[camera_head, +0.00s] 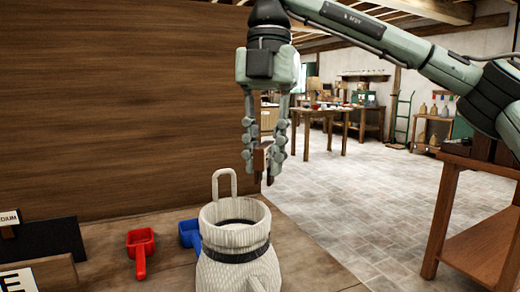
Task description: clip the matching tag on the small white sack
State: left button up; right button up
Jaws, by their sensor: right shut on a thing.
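The small white sack (233,258) stands upright on the wooden bench at the front middle. It is ribbed, with an open round mouth, a pale upright loop behind its rim and a tied neck. My right gripper (266,166) points down above and slightly right of the sack's mouth, apart from it. It is shut on a small brown piece (259,158), which looks like a wooden tag or clip; any writing on it cannot be read. My left gripper is out of view.
A red scoop (140,251) and a blue scoop (188,234) lie left of the sack. A tag reading MEDIUM (9,218) sits by a dark holder (48,240) at far left. A brown board (120,110) rises behind the bench. A wooden stand (478,252) is at right.

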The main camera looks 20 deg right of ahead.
jog(key=shift+s+f, duration=0.15)
jog(key=shift+f, duration=1.15)
jog(key=shift+f+b, duration=0.35)
jog(key=shift+f, duration=0.55)
pick_arm(q)
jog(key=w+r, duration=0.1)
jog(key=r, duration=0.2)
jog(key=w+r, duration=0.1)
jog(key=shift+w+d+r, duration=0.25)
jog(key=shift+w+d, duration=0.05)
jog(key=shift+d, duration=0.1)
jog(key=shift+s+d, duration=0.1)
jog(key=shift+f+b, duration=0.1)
jog(key=shift+b, duration=0.2)
pick_arm(e)
jog(key=shift+f, duration=0.15)
